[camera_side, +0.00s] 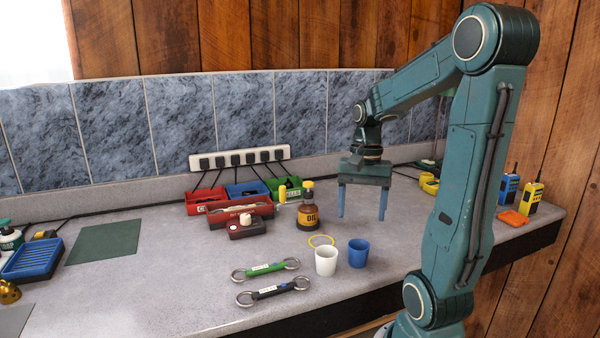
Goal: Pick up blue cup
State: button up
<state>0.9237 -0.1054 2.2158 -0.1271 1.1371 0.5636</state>
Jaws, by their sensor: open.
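The blue cup (357,254) stands upright on the grey counter, near its front edge. A white cup (326,261) stands close to its left. My gripper (362,214) hangs above the counter with its two blue fingers pointing down and apart. It is open and nothing shows between the fingers. In the picture it is above the blue cup and clear of it; how far behind the cup it is, I cannot tell exactly.
A yellow ring (321,240) lies behind the white cup. Green (266,270) and black (272,291) ringed straps lie to the left. Red (206,199), blue and green bins line the back. A power strip (240,158) is on the wall.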

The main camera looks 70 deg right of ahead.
send_over(359, 245)
jog(key=a, duration=0.1)
jog(key=shift+a+f, duration=0.15)
jog(key=shift+f, duration=1.95)
jog(key=shift+f, duration=0.1)
jog(key=shift+s+a+f, duration=0.1)
jog(key=shift+a+f, duration=0.1)
jog(key=shift+f, duration=1.05)
jog(key=shift+s+a+f, duration=0.1)
jog(key=shift+a+f, duration=0.05)
jog(key=shift+f, duration=1.05)
jog(key=c, duration=1)
